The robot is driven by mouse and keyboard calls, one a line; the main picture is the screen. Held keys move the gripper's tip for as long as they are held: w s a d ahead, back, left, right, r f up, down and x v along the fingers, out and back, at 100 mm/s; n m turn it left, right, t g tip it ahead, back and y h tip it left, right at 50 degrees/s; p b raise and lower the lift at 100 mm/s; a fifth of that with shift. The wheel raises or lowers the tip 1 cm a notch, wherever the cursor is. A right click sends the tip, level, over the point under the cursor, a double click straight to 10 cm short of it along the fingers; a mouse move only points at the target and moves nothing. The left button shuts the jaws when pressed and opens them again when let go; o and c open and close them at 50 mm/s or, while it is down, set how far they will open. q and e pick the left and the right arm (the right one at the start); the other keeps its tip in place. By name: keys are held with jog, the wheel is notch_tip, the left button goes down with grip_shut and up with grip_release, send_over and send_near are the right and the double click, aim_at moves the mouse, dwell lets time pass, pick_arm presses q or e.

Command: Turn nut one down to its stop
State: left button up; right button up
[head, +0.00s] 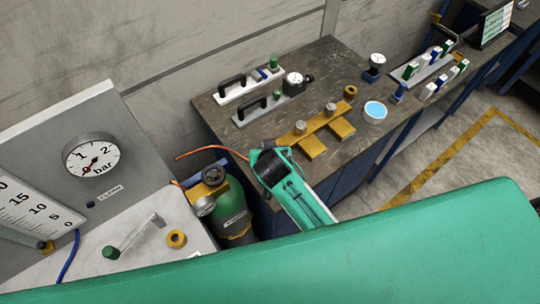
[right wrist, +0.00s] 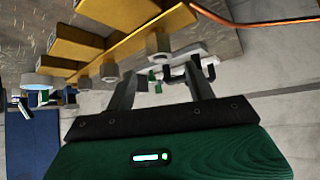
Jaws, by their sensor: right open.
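I cannot tell which is nut one. In the right wrist view the yellow bar (right wrist: 140,40) crosses the upper left, with a larger grey nut (right wrist: 158,46) closest and a smaller one (right wrist: 110,72) beyond. My right gripper (right wrist: 161,85) is open and empty, its two fingers apart below the nearest nut. My left gripper is not in view.
An orange hose (head: 212,151) curves close to my right gripper. A green gas bottle (head: 230,205) stands in front of the bench. White plates with black handles (head: 245,86), a blue-topped dish (head: 375,111) and a brass ring (head: 350,92) are on the bench.

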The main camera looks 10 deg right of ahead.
jog(key=b+v, duration=0.1)
jog(key=v, duration=0.5)
jog(key=shift+s+r, duration=0.25)
jog(key=s+d+f+n+g+y, duration=0.1)
jog(key=s+d+f+n+g, duration=0.15)
jog(key=s+d, duration=0.55)
jog(key=s+d+f+n+g+y, duration=0.1)
jog(key=s+d+f+g, duration=0.2)
jog(key=s, duration=0.8)
notch_tip(320, 180, down, 31)
jog(key=s+d+g+b, duration=0.1)
jog(key=b, duration=0.1)
jog(key=s+d+f+b, duration=0.1)
jog(key=s+d+f, duration=0.1)
jog(key=s+f, duration=0.8)
jog(key=s+d+f+g+b, duration=0.1)
jog(key=s+d+f, duration=0.1)
jog(key=s+f, duration=0.7)
notch_tip(320, 180, down, 3)
jog(key=shift+s+f+n+h, duration=0.1)
jog(key=shift+s+n+h, duration=0.2)
jog(key=shift+s+n, duration=0.1)
